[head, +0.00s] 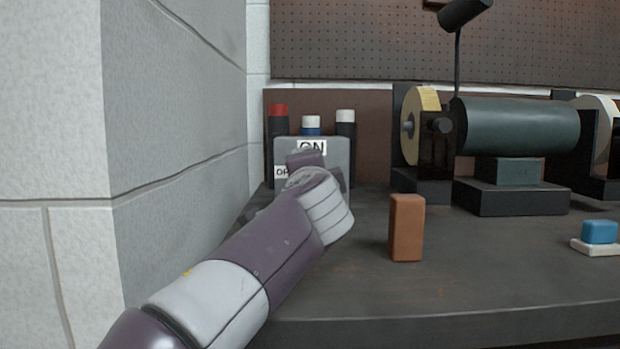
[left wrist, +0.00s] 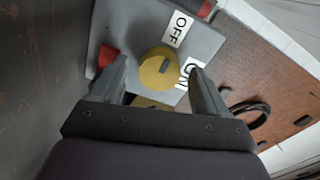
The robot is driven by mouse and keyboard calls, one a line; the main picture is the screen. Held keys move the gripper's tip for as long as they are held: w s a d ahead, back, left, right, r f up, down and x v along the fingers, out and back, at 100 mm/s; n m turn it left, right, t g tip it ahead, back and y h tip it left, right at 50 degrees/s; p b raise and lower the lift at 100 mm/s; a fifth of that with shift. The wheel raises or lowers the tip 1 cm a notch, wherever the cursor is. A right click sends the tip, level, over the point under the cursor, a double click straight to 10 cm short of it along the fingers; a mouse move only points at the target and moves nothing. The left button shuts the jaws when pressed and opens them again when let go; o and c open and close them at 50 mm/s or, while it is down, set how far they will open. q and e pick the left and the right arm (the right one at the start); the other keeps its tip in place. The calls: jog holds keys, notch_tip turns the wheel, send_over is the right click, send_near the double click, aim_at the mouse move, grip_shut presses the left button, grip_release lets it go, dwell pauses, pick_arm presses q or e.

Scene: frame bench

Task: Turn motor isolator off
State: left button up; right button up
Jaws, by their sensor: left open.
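The motor isolator is a grey box (head: 340,150) on the bench against the back panel, with an ON label and a partly covered second label. In the left wrist view its face (left wrist: 120,25) shows a round yellow knob (left wrist: 150,80) with a small grey mark, beside OFF and ON labels. I cannot tell surely which label the mark points at. My left gripper (left wrist: 158,70) is open, its fingers on either side of the knob; contact is unclear. In the head view my left wrist covers the knob. My right gripper is not in view.
Bottles with red (head: 278,110), blue-white and white caps stand behind the box. A wall (head: 180,120) rises close at left. An orange-brown block (head: 406,228) stands right of my arm, with a bench grinder (head: 520,125) behind. The front bench is clear.

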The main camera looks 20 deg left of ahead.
pick_arm(q)
jog(key=shift+s, duration=0.1)
jog(key=v, duration=1.2)
jog(key=shift+r, duration=0.15)
jog(key=shift+s+d, duration=0.1)
jog(key=shift+s, duration=0.15)
